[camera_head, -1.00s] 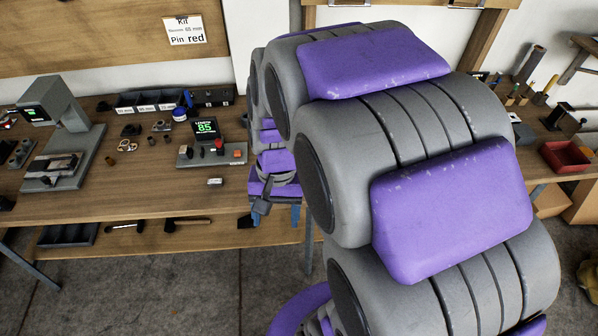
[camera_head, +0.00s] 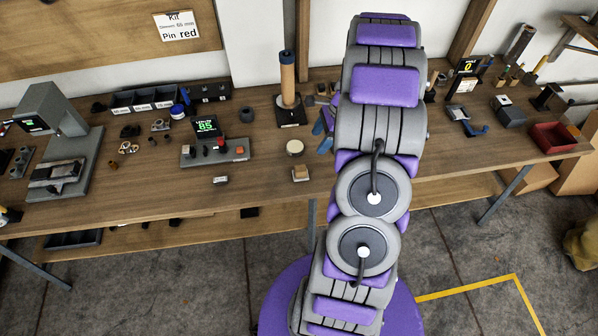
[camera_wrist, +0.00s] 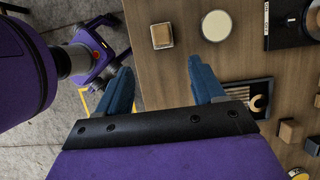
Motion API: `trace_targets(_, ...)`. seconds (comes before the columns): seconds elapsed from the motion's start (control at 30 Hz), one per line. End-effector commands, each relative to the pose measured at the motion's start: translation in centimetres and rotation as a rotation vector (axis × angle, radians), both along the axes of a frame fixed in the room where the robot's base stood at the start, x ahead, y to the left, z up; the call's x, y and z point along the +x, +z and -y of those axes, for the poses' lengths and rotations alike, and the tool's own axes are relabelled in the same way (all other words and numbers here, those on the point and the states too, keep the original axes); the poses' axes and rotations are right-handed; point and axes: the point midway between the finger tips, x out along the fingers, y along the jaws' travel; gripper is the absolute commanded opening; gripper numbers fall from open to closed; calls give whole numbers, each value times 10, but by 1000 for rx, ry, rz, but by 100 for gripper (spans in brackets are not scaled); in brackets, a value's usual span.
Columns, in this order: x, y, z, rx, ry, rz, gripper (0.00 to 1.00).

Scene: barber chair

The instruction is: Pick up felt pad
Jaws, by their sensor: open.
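A round cream disc (camera_head: 295,147), which looks like the felt pad, lies on the wooden table near its front edge. It also shows at the top of the wrist view (camera_wrist: 216,25), just beyond the tip of the right finger. My gripper (camera_wrist: 160,82) is open with its two blue fingers apart and nothing between them. One finger is over the table, the other over its edge. In the head view my gripper (camera_head: 322,136) is partly hidden by my arm, to the right of the disc.
A small wooden block (camera_head: 301,173) sits at the table edge in front of the disc. A post on a black base (camera_head: 288,90) stands behind it. A device with a green display (camera_head: 210,140) is to the left. A red tray (camera_head: 555,137) is far right.

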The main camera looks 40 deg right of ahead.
Motion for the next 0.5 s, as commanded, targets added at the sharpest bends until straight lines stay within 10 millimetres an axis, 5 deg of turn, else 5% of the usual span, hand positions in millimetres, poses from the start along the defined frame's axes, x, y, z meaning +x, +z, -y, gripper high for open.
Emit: trace_targets(0.5,17,-91,-31,4,-2,-4,68)
